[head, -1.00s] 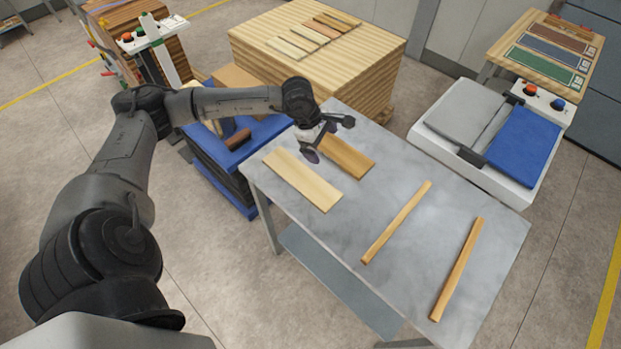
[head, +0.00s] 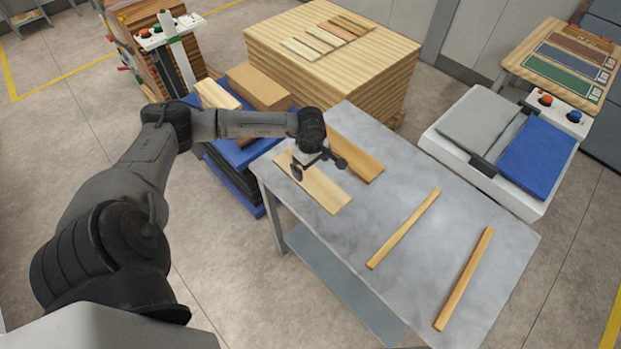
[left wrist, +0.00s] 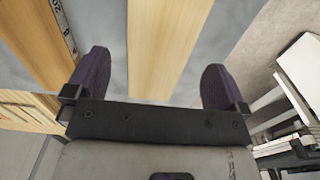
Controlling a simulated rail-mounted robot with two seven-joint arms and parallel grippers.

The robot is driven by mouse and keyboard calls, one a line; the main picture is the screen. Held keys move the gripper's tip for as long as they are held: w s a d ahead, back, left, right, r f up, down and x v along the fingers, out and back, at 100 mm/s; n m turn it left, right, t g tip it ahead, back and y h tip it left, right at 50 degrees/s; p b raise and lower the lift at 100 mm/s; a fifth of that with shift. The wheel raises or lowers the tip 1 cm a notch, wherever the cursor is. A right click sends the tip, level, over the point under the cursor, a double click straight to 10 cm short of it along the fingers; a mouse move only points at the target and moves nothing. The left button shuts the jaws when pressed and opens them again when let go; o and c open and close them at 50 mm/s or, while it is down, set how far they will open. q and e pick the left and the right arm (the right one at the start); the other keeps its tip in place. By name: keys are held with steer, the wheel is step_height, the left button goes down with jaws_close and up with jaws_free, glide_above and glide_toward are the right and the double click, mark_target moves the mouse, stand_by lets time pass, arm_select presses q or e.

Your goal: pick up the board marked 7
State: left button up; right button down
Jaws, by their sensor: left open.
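Two flat boards lie side by side at the far left end of the grey metal table: a pale board (head: 318,190) and a darker tan board (head: 362,160). No number 7 is readable on either. My left gripper (head: 318,163) is open and empty above the pale board's far part. In the left wrist view a plain wood board (left wrist: 162,50) runs between the two spread purple fingers, with gaps on both sides. My right gripper is not in view.
Two narrow strips (head: 405,228) and (head: 463,280) lie across the table (head: 430,270). A wood stack (head: 330,65) with sample boards stands behind. A blue cart (head: 235,150) with blocks is at left. A white machine with a blue pad (head: 537,153) stands at right.

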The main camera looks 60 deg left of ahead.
mark_target(310, 178)
arm_select(q)
steer(key=shift+s+d+f+p, duration=0.1)
steer(key=shift+f+p, duration=0.2)
steer(key=shift+f, duration=2.55)
steer(key=shift+c, duration=0.2)
steer(key=c, duration=0.7)
steer(key=shift+r, duration=0.1)
steer(key=shift+c, duration=0.2)
